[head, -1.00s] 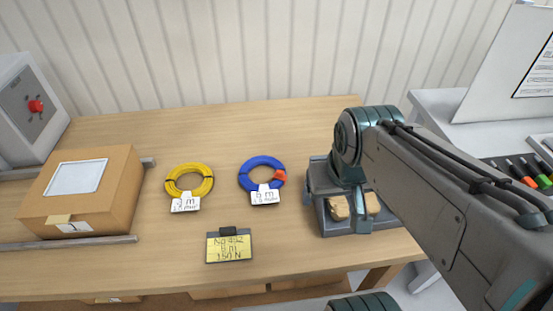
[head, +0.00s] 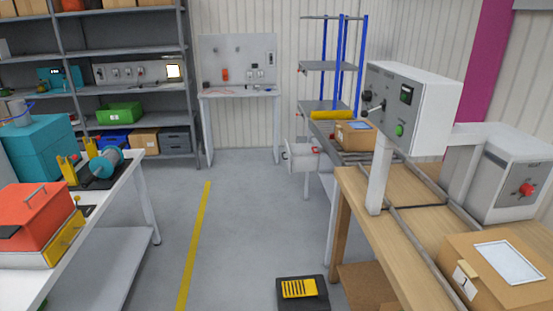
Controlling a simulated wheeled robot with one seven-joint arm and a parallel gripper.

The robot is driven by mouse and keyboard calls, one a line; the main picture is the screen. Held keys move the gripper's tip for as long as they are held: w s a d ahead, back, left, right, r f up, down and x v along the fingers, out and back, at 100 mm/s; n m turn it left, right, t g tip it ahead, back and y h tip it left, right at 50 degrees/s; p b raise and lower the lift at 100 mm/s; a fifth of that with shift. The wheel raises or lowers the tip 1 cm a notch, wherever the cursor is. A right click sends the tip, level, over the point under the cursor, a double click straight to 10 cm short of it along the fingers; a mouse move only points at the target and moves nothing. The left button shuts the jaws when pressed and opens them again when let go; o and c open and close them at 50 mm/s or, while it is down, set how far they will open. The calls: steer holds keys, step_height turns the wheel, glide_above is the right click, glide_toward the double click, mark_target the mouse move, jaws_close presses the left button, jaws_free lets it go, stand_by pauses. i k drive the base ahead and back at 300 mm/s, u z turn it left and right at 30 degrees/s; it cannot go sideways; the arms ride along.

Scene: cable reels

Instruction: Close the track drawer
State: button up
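A pale grey box-like part (head: 302,157), which looks like the track drawer pulled out, sticks out to the left below the far end of the rail track (head: 349,157). Its front faces the aisle, and I cannot make out its inside at this distance. My gripper and arm are out of view.
A wooden bench (head: 419,238) with a control box (head: 413,108) and a cardboard box (head: 503,271) stands at the right. A black pedal with yellow stripes (head: 301,291) lies on the floor. A white table (head: 97,251) stands at the left.

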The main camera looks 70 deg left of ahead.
mark_target(299, 157)
steer(key=u, duration=0.8)
steer(key=k, duration=1.05)
steer(key=u, duration=1.4)
steer(key=i, duration=0.7)
steer(key=u, duration=1.15)
steer(key=i, duration=1.7)
steer(key=z, duration=0.2)
steer(key=i, duration=1.5)
steer(key=z, duration=1.2)
steer(key=i, duration=2.15)
steer(key=z, duration=0.6)
steer(key=i, duration=0.7)
steer(key=z, duration=0.5)
